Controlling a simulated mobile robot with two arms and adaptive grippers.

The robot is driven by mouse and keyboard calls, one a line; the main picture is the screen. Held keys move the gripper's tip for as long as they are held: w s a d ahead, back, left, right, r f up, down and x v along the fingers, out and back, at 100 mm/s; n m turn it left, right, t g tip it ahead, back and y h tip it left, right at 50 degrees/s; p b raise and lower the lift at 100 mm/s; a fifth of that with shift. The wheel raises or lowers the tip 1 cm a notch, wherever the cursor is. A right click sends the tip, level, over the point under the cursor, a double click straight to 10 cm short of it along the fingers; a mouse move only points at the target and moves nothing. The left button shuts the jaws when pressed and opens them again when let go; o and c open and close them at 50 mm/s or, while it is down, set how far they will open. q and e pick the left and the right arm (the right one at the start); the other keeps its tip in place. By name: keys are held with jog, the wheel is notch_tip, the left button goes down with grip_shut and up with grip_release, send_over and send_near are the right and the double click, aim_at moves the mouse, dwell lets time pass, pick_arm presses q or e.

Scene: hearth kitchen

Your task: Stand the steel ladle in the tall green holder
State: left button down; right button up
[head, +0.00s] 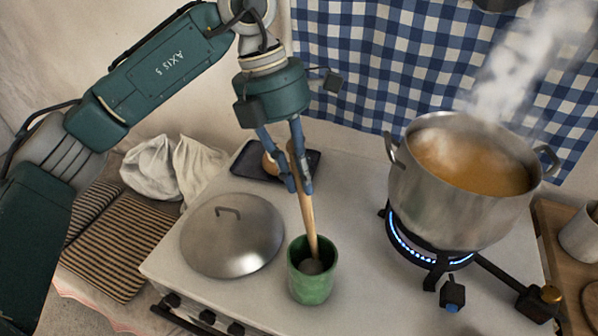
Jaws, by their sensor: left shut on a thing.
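The tall green holder (312,289) stands upright on the pale stove top, right of the pot lid. My left gripper (299,187) is above it, shut on the ladle (308,222) by its upper handle. The handle looks like wood and tilts slightly. The ladle's grey lower end shows inside the holder's mouth, head down. How deep it sits, and whether it touches the bottom, is hidden by the holder's wall. My right gripper is not in view.
A steaming steel pot (455,205) of orange-brown soup stands on a lit blue gas flame (400,240) at right. A steel lid (230,235) lies close left of the holder. A dark tray (247,158) is behind. Striped cloth (105,250) lies at left.

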pick_arm(q)
jog(key=c, duration=1.6)
grip_release()
jog(key=shift+o, duration=0.2)
jog(key=shift+r, duration=0.1)
jog(key=v, duration=1.2)
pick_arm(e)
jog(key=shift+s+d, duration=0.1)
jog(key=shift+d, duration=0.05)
pick_arm(q)
jog(key=shift+w, duration=0.1)
